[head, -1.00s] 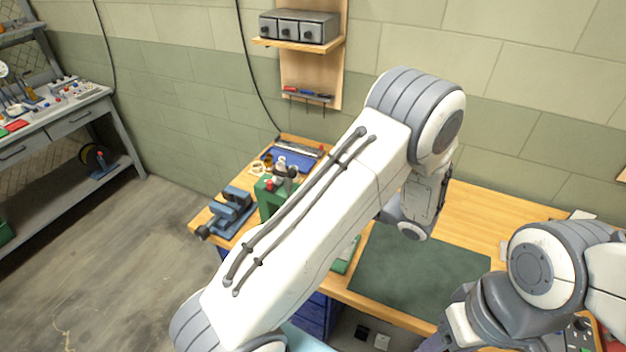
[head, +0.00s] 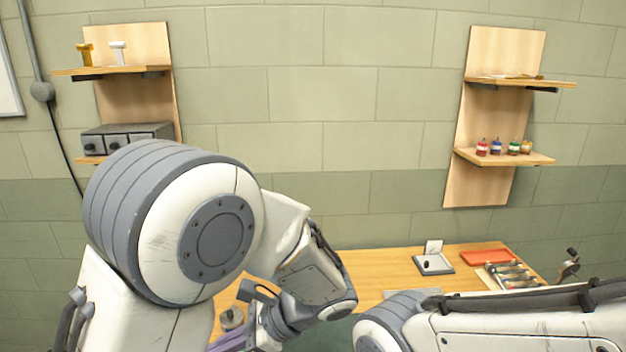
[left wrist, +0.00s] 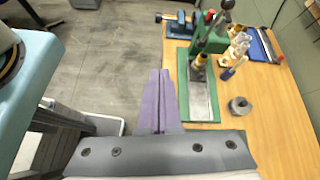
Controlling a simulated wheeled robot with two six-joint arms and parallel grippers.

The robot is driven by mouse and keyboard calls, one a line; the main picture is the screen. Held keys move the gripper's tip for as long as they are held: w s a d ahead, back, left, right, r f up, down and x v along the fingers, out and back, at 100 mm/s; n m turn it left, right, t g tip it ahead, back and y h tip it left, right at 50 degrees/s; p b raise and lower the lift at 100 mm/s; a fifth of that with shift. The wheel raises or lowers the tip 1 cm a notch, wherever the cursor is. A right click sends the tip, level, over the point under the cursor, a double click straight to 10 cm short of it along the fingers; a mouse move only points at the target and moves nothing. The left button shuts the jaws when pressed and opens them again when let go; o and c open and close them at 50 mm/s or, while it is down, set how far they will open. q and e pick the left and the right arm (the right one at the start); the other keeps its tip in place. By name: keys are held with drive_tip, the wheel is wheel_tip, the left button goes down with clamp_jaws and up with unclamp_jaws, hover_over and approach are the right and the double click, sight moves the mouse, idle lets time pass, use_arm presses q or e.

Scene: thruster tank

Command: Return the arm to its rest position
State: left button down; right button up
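My left arm fills the left foreground of the head view. Part of my left gripper (head: 232,342) shows low in that view, purple and mostly cut off by the frame edge. In the left wrist view the two purple fingers of my left gripper (left wrist: 160,76) lie side by side with no gap visible, and nothing is between them. They are over the bench's edge, beside a green press (left wrist: 207,45) with a grey base plate. My right arm (head: 520,325) crosses the lower right of the head view; its gripper is out of view.
A grey round part (left wrist: 240,106) stands on the wooden bench (left wrist: 275,120) right of the press. A blue vise (left wrist: 178,22) is at the bench's far end. A red tray (head: 486,257) and a small box (head: 433,264) are on the bench. Wall shelves (head: 505,157) hold small bottles.

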use_arm(q)
drive_tip(key=s+d+f+n+h+b, duration=0.3)
drive_tip(key=s+d+n+h, duration=0.4)
drive_tip(key=s+d+h, duration=0.5)
drive_tip(key=s+f, duration=0.1)
drive_tip(key=s, duration=0.1)
drive_tip(key=shift+s+d+f+n+t+b, duration=0.15)
drive_tip(key=shift+s+f+n+t+b, duration=0.15)
drive_tip(key=shift+f+n+b, duration=0.1)
